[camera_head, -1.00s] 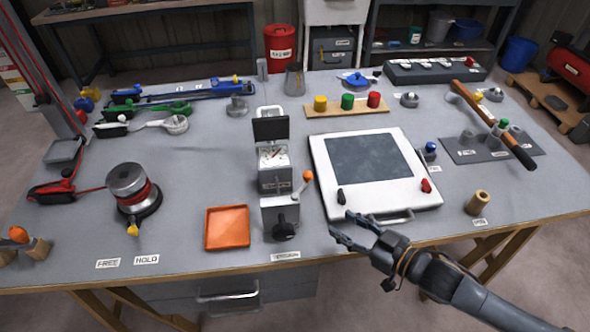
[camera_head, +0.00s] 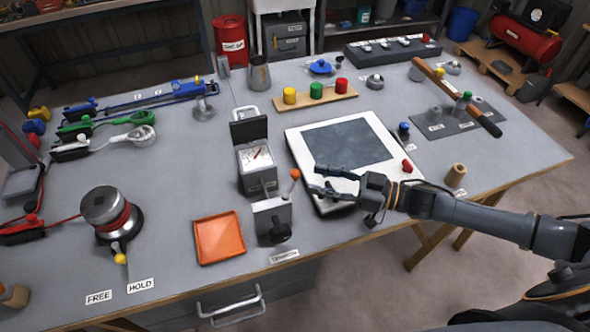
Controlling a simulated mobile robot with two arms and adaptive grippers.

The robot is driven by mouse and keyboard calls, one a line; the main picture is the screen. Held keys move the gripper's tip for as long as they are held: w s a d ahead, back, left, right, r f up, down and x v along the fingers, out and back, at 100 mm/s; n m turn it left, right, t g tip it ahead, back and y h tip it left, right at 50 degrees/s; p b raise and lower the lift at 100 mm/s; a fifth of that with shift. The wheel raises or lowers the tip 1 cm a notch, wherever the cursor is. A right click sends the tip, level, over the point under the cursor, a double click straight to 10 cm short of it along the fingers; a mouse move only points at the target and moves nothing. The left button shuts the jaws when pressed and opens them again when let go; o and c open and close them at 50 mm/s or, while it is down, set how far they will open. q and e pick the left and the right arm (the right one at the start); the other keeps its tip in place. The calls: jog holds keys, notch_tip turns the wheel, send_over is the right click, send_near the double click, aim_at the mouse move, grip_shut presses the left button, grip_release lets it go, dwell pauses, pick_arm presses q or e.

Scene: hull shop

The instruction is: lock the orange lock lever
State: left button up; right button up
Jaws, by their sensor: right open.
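The lock lever is a thin stem with an orange knob (camera_head: 294,174) on top. It stands up at the right side of a small grey metal block (camera_head: 268,213) with a black star knob (camera_head: 279,232) on its front. The lever leans slightly right. My right gripper (camera_head: 315,180) is open and points left, its fingertips just right of the orange knob with a small gap in the picture. I cannot tell if they are at the same height. My left gripper is not in view.
A gauge box with a raised dark lid (camera_head: 257,180) stands behind the block. An orange tray (camera_head: 219,250) lies to its left. A white panel (camera_head: 300,140) lies partly under my right gripper. Left stands a capstan drum (camera_head: 106,207) by FREE and HOLD labels.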

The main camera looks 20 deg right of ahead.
aim_at(295, 174)
jog(key=p+x, duration=0.1)
jog(key=x, duration=0.5)
jog(key=shift+w+a, duration=0.15)
jog(key=shift+a, duration=0.1)
grip_shut()
